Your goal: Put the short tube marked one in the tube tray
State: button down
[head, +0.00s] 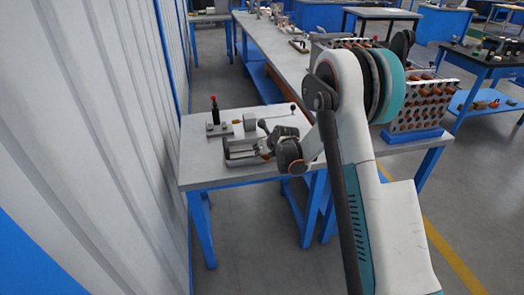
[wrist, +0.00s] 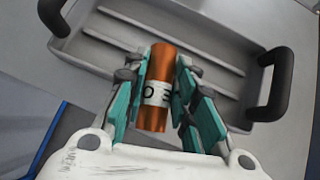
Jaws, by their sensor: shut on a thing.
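A short copper-coloured tube (wrist: 158,84) with a white label is between the teal-padded fingers of my gripper (wrist: 158,95) in the wrist view. The label is partly hidden, so I cannot read the full mark. My gripper is shut on the tube. The tube tray (wrist: 215,65) is grey with dark handles and lies beneath the tube in the wrist view. In the head view the tray (head: 232,153) sits on the near table, and my gripper (head: 265,152) is over its right part. I cannot tell whether the tube touches the tray floor.
A fixture with a black-and-red upright handle (head: 214,108) stands behind the tray on the table (head: 205,176). A lever with a ball end (head: 291,107) is at the back right. A rack of copper tubes (head: 425,105) stands further right. The table's front left is clear.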

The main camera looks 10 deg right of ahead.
jog(key=shift+f, duration=0.1)
jog(key=shift+f+b, duration=0.4)
jog(key=shift+b, duration=0.15)
jog(key=shift+s, duration=0.1)
jog(key=c, duration=1.4)
grip_release()
jog(key=shift+f, duration=0.1)
jog(key=shift+o, duration=0.4)
jog(key=shift+f, duration=0.1)
